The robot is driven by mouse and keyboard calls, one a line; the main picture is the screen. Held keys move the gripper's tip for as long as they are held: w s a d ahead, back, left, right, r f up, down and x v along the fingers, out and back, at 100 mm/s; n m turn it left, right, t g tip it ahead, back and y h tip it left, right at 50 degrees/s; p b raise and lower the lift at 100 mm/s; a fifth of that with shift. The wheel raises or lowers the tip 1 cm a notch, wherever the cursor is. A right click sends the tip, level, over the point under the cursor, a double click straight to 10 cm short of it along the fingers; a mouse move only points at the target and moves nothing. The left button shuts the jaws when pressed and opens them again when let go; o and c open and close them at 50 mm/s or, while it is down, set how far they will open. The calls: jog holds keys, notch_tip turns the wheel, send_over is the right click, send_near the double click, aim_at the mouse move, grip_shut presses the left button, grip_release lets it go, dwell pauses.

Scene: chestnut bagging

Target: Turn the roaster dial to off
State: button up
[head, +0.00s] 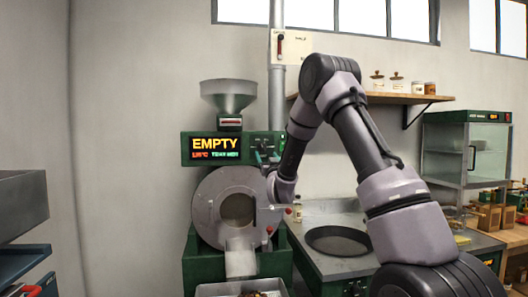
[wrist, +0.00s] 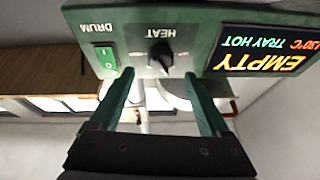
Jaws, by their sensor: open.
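The green roaster (head: 205,255) stands at centre left, its sign lit with EMPTY and TRAY HOT. In the wrist view, which is upside down, the black dial (wrist: 161,56) labelled HEAT sits on the dark green panel (wrist: 195,25). The dial's exact setting is too small to read. My gripper (wrist: 160,74) is open and empty, its two green fingers pointing at the panel on either side of the dial in this view. I cannot tell whether they touch anything. In the head view my gripper (head: 266,163) is in front of the panel's right part, and the dial is hard to make out.
A green DRUM switch (wrist: 105,57) is close to the dial. The lit display (wrist: 265,50) is on its other side. Below the panel are the round drum front (head: 210,205) and a metal tray (head: 215,288). A dark round pan (head: 338,241) lies on the counter at right.

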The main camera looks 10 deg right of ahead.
aim_at(265, 149)
jog(key=x, duration=0.5)
jog(key=shift+w+r, duration=0.15)
jog(key=shift+w, duration=0.2)
grip_shut()
jog(key=shift+n+y, duration=0.4)
jog(key=shift+n, duration=0.3)
jog(key=n+y, duration=0.1)
jog(key=n, duration=0.1)
jog(key=n+g+y, duration=0.1)
jog(key=n, duration=0.2)
jog(key=n+y, duration=0.1)
jog(key=n, duration=0.2)
jog(key=shift+d+r+g+y, duration=0.1)
jog(key=shift+d+g+y, duration=0.15)
jog(key=shift+g+y, duration=0.05)
jog(key=n+g+y, duration=0.1)
jog(key=n, duration=0.2)
jog(key=n+g, duration=0.1)
jog(key=n, duration=0.2)
jog(key=shift+r+y, duration=0.2)
jog(key=shift+y, duration=0.2)
jog(key=shift+n, duration=0.4)
